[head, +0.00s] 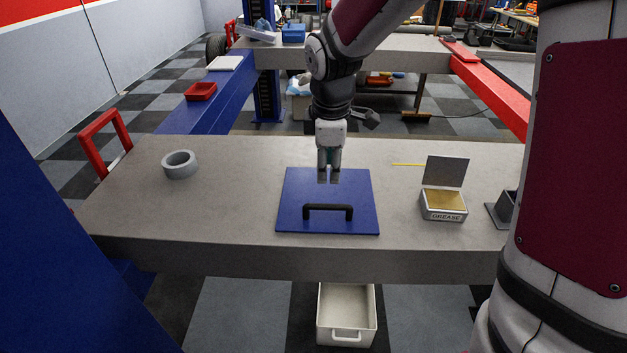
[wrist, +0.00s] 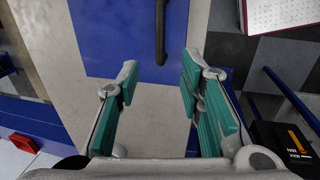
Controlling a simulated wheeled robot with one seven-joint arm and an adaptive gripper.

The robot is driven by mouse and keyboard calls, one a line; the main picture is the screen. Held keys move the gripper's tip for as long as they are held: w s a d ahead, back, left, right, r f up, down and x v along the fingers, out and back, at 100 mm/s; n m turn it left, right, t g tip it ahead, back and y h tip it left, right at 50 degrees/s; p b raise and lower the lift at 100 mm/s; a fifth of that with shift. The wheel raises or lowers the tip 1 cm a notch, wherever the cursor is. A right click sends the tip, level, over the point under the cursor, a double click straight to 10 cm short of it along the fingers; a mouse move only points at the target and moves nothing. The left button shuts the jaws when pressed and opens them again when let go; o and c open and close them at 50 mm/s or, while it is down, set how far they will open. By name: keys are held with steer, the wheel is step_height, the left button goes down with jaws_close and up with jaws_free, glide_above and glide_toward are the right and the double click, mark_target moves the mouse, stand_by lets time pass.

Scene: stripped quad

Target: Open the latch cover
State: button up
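The flat blue cover (head: 300,195) lies on the grey bench with a black bar handle (head: 328,212) near its front edge. My gripper (head: 328,180) points down above the back half of the cover, behind the handle in the head view. In the wrist view my gripper (wrist: 161,75) has its two teal-padded fingers apart with nothing between them. The handle (wrist: 162,30) shows ahead of the fingertips there, on the blue cover (wrist: 110,40), apart from both fingers. The cover looks flat and closed. Any latch is not visible.
A grey tape roll (head: 180,164) sits on the bench (head: 140,210) at left. An open grease box (head: 443,205) with raised lid and a dark holder (head: 503,208) stand at right. A yellow pencil-like stick (head: 408,165) lies behind. A white bin (head: 346,312) is below the front edge.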

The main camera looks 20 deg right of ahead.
mark_target(327, 205)
steer(key=f, duration=0.4)
steer(key=w+f, duration=0.1)
steer(key=f, duration=0.4)
steer(key=w+f, duration=0.1)
steer(key=f, duration=0.3)
steer(key=shift+w+d+f, duration=0.15)
steer(key=shift+w+d, duration=0.1)
steer(key=shift+d, duration=0.15)
jaws_close()
